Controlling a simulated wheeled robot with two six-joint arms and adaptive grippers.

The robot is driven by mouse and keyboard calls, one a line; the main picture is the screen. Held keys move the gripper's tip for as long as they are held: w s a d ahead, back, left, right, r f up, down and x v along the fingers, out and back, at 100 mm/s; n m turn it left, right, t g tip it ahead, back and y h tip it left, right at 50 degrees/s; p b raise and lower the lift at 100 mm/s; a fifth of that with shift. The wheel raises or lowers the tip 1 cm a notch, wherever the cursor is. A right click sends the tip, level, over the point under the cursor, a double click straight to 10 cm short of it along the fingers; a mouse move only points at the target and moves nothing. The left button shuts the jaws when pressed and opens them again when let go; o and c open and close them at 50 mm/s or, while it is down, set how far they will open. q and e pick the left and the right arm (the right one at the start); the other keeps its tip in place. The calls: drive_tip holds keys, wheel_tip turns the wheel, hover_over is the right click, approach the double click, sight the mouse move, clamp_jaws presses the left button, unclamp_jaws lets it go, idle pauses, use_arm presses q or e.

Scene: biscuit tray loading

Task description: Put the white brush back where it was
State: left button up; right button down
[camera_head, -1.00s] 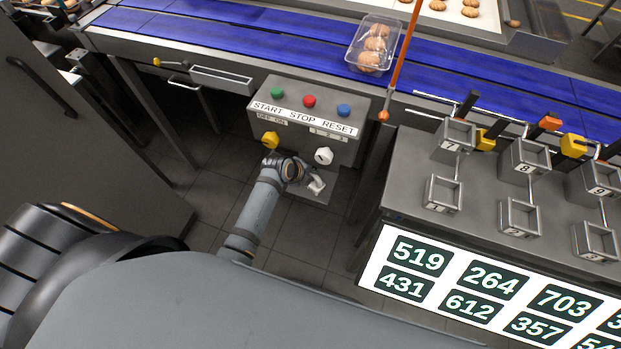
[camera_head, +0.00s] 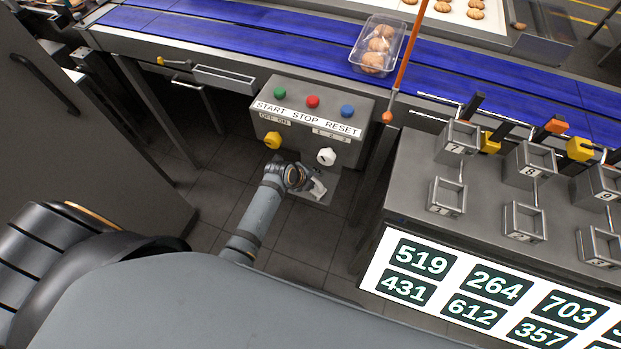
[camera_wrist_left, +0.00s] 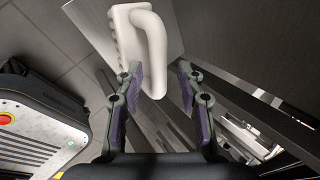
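The white brush (camera_head: 318,188) is at the small grey plate (camera_head: 329,183) below the control box. In the left wrist view the brush (camera_wrist_left: 126,36) has a curved white handle and bristles on its left side, in front of the grey plate (camera_wrist_left: 169,35). My left gripper (camera_head: 308,182) is beside the brush in the head view. In the left wrist view my left gripper (camera_wrist_left: 159,72) is open. The lower end of the handle lies between its fingertips, with a gap on the right side. Whether the left finger touches it I cannot tell. My right gripper is not in view.
The control box (camera_head: 315,150) with buttons and knobs stands just above the plate, under the blue conveyor (camera_head: 230,45). A clear biscuit tray (camera_head: 357,58) sits on the belt. A grey table (camera_head: 405,175) with numbered holders is to the right. A dark cabinet (camera_head: 80,130) is at left.

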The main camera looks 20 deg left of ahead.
use_arm(q)
drive_tip(key=p+v, duration=0.2)
drive_tip(key=v, duration=1)
drive_tip(key=s+a+f+n+g+y, duration=0.1)
drive_tip(key=s+a+f+n, duration=0.15)
drive_tip(key=f, duration=0.45)
drive_tip(key=s+a+f+n, duration=0.1)
drive_tip(key=s+f+n, duration=0.25)
drive_tip(key=f, duration=0.35)
drive_tip(key=s+a+f+n+g+y, duration=0.1)
drive_tip(key=s+a+f+n, duration=0.2)
drive_tip(key=f, duration=0.4)
drive_tip(key=s+a+f+n+g+y, duration=0.1)
drive_tip(key=s+f+n, duration=0.4)
drive_tip(key=s, duration=0.3)
drive_tip(key=s+a+f+n+g, duration=0.1)
drive_tip(key=s+f+n, duration=0.35)
drive_tip(key=s, duration=0.45)
drive_tip(key=s+a+f+n+g+y, duration=0.1)
drive_tip(key=s+a+f+n, duration=0.1)
drive_tip(key=s+f+n, duration=0.35)
wheel_tip(320, 180, up, 8)
drive_tip(key=s+m+p, duration=0.1)
drive_tip(key=s+p, duration=0.1)
drive_tip(key=p, duration=0.6)
drive_tip(key=shift+s+d+f+m, duration=0.2)
drive_tip(key=shift+d+m, duration=0.05)
drive_tip(key=shift+m, duration=0.05)
